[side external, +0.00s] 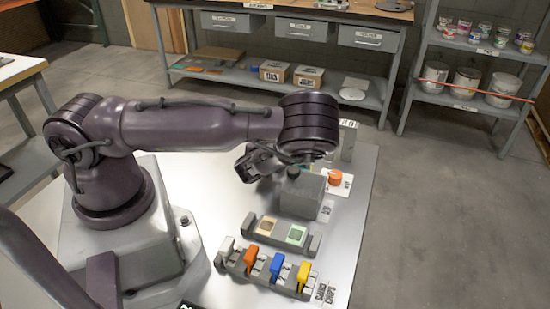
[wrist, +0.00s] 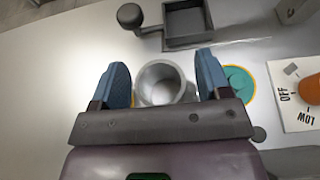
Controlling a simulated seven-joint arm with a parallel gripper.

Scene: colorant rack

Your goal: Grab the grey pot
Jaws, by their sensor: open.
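The grey pot (wrist: 160,84) is a round, open-topped cup seen from above in the wrist view. My gripper (wrist: 161,66) is open, with one blue-padded finger to the left of the pot and one to the right. The near side of the pot is partly hidden by my gripper's body. I cannot tell whether the fingers touch it. In the side external view my gripper (side external: 257,163) hangs above the table, left of a grey box; the pot cannot be made out there.
A grey box (side external: 303,195) with a dark knob stands nearby. An orange dial (side external: 335,178) sits on a white panel. A teal disc (wrist: 238,84) lies right of the pot. A colored-handle rack (side external: 265,268) and chip holder (side external: 281,236) stand at the front. A square tray (wrist: 187,22) lies beyond.

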